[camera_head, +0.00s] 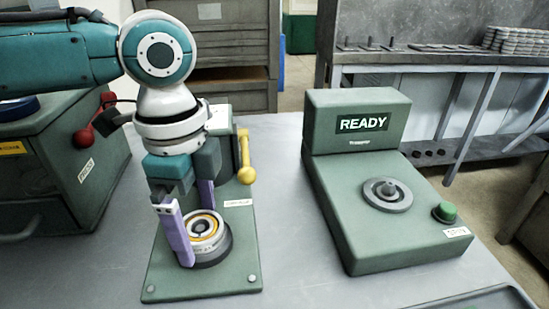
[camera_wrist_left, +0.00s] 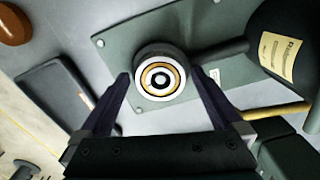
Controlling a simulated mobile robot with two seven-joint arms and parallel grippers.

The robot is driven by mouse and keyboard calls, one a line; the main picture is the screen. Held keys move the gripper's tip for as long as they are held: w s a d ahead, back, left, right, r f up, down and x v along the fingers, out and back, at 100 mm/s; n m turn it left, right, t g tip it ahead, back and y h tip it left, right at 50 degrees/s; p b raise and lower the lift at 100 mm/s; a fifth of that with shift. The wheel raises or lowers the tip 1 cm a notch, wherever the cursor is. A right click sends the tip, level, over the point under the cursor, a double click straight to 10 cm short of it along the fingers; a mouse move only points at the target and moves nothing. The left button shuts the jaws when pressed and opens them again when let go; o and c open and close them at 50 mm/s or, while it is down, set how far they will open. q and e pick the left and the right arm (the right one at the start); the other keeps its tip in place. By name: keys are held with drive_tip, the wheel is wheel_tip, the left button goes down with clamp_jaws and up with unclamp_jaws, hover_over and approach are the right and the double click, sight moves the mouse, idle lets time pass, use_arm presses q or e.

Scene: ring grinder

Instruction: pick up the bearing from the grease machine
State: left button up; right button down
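The bearing (camera_head: 205,228) is a round ring with a yellow-orange band inside a pale outer ring. It sits on a dark round seat on the green base plate of the grease machine (camera_head: 222,278), which has a yellow-knobbed lever. It also shows in the left wrist view (camera_wrist_left: 160,79), near the centre. My left gripper (camera_head: 196,232) is lowered over it, fingers pointing down, one on each side. In the left wrist view the fingertips (camera_wrist_left: 161,76) stand apart with small gaps to the ring; contact is not visible. My right gripper is not in view.
A green machine with a READY display (camera_head: 362,122), a grey disc and a green button stands at right. A green box machine with a red-knobbed lever (camera_head: 84,137) stands at left. The grey table (camera_head: 284,215) is clear between the machines. A dark tray edge (camera_head: 480,298) shows at lower right.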

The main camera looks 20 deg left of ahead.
use_arm(q)
drive_tip(key=c, duration=1.5)
drive_tip(key=shift+r, duration=0.1)
